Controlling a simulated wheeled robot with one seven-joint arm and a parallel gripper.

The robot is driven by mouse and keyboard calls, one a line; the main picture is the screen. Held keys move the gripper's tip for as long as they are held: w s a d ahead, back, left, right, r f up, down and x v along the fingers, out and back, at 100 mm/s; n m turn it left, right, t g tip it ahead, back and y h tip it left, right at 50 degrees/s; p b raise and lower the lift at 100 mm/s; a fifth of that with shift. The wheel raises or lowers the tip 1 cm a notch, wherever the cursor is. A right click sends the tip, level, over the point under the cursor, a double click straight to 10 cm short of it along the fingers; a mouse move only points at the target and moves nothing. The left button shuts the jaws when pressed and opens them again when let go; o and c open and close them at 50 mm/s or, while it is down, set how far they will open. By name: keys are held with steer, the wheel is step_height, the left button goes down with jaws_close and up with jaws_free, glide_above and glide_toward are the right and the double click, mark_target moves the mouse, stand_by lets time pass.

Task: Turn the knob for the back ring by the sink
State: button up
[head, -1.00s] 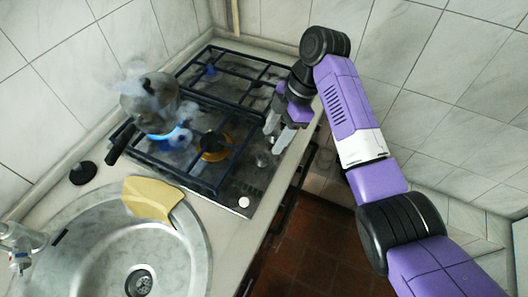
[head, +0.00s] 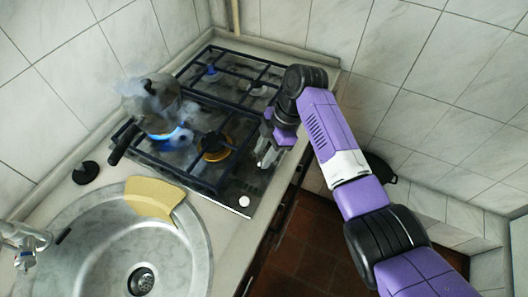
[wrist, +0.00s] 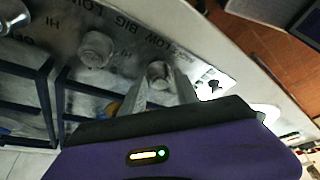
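My gripper (head: 266,155) is low over the front control strip of the hob (head: 234,190). In the wrist view its two fingers (wrist: 160,84) stand apart with a pale round knob (wrist: 160,72) between their tips. I cannot tell whether they touch it. Another knob (wrist: 95,48) is to its left, and printed letters run along the strip. The back ring by the sink has a blue flame (head: 176,135) under a grey pot (head: 152,103) with a dark handle. Smoke or steam hangs around the pot. Most knobs are hidden or too small to tell in the head view.
The front burner by the sink (head: 213,147) is yellowish and bare. A sink (head: 110,258) with a yellow cloth (head: 153,198) on its rim is at lower left. A black round object (head: 85,173) lies on the counter. A tiled wall is behind my arm.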

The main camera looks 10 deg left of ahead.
jaws_close()
